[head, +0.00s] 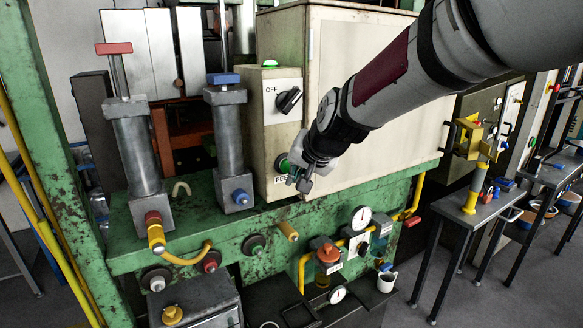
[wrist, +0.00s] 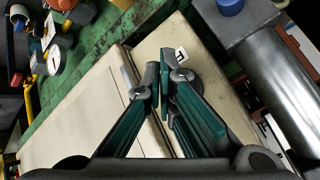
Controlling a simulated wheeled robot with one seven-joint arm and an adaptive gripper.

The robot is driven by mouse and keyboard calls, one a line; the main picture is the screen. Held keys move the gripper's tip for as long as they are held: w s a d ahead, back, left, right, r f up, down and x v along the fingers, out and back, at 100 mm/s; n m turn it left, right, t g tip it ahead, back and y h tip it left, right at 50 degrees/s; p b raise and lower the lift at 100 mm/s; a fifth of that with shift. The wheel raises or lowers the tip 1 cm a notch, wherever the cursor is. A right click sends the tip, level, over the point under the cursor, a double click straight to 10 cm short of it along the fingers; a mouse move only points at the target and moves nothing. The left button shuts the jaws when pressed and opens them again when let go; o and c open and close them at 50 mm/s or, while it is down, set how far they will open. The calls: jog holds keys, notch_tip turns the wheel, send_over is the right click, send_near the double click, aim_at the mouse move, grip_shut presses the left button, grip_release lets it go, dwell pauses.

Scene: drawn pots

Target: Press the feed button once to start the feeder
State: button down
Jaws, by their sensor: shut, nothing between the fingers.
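The green feed button (head: 284,163) sits low on the narrow side face of a cream control box (head: 360,45). A white label (head: 281,180), partly covered, is below it and reads "FEE". My gripper (head: 299,183) is shut and empty, right in front of the button and partly covering it. In the wrist view the shut fingertips (wrist: 159,72) lie close to the label (wrist: 181,54), and the button is hidden behind them. I cannot tell whether the fingertips touch it.
A black rotary switch (head: 288,100) marked "OFF" is above the button. Two grey cylinders (head: 132,150) (head: 230,145) stand left on the green machine bed (head: 130,250). A pressure gauge (head: 361,217) is below the box. A grey bench (head: 462,200) stands to the right.

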jog(key=shift+s+d+b, duration=0.25)
jog(key=shift+s+d, duration=0.45)
jog(key=shift+s, duration=0.35)
jog(key=shift+s+d+b, duration=0.25)
jog(key=shift+s+d, duration=0.45)
jog(key=shift+s, duration=0.35)
jog(key=s+d+n+g+h, duration=0.1)
jog(key=s+d+h, duration=0.1)
jog(key=s+d, duration=0.7)
jog(key=s+d+g+h, duration=0.1)
jog(key=s+d+h, duration=0.1)
jog(key=s+d, duration=0.8)
jog(key=s+b, duration=0.1)
jog(key=s, duration=0.6)
jog(key=shift+s+d+f+n, duration=0.15)
jog(key=shift+s+d+n, duration=0.05)
jog(key=shift+s+n, duration=0.2)
